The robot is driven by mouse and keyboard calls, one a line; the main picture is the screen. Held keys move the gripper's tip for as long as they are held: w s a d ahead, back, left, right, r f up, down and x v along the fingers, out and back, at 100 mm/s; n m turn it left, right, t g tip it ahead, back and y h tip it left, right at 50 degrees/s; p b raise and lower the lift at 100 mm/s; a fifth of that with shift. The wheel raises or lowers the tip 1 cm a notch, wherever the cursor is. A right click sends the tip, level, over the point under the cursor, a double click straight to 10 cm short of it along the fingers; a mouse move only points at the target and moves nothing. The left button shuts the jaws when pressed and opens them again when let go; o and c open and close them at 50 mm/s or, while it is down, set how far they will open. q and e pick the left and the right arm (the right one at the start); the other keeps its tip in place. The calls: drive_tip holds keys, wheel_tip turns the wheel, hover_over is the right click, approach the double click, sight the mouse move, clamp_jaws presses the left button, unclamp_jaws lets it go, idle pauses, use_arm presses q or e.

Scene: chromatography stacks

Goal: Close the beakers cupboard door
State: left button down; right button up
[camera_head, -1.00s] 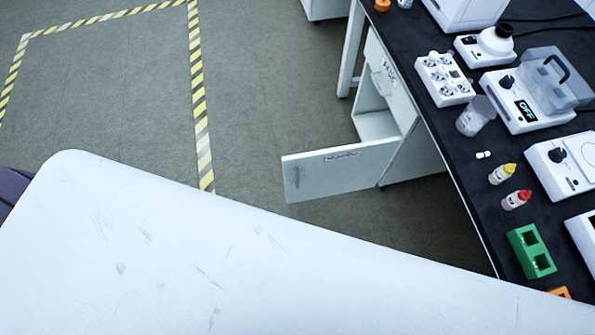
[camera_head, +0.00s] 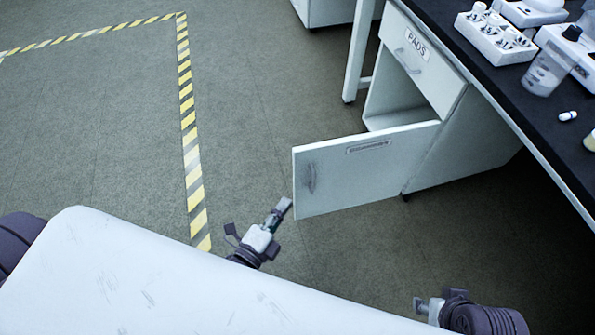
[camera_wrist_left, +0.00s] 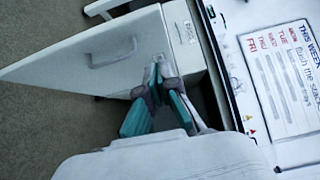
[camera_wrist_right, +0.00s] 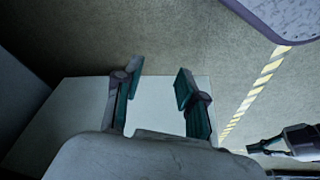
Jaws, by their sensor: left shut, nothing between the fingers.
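The beakers cupboard door (camera_head: 365,170) is white and stands wide open, swung out from the cupboard (camera_head: 455,135) under the bench. Its grey handle (camera_head: 311,177) is near the free edge, and its label is too small to read. The door and handle also show in the left wrist view (camera_wrist_left: 110,60). My left gripper (camera_head: 284,206) is shut and empty, just in front of the door's lower free corner; contact is unclear. My right gripper (camera_head: 420,305) is apart from the door, low at right. In the right wrist view its fingers (camera_wrist_right: 157,88) are spread with nothing between them.
A drawer labelled PADS (camera_head: 420,55) is shut above the open compartment. The black bench top (camera_head: 500,85) holds a white rack (camera_head: 495,38) and a clear beaker (camera_head: 548,72). The floor left of the door is clear, with striped tape (camera_head: 190,140).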

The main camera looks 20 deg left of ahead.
use_arm(q)
approach(306, 154)
drive_tip(key=d, duration=0.3)
drive_tip(key=w, duration=0.2)
drive_tip(key=w+b, duration=0.1)
drive_tip(key=w+a+b, duration=0.1)
drive_tip(key=w, duration=0.1)
drive_tip(key=shift+w+f, duration=0.1)
drive_tip(key=shift+w, duration=0.2)
drive_tip(key=shift+w+a, duration=0.2)
drive_tip(key=shift+w, duration=0.1)
use_arm(e)
drive_tip(key=w+a+r+t+y, duration=0.1)
drive_tip(key=w+t, duration=0.3)
drive_tip(key=w, duration=0.4)
drive_tip(key=shift+a+r+t, duration=0.3)
drive_tip(key=shift+a+r, duration=0.25)
drive_tip(key=shift+a, duration=0.2)
use_arm(q)
drive_tip(key=shift+w, duration=0.1)
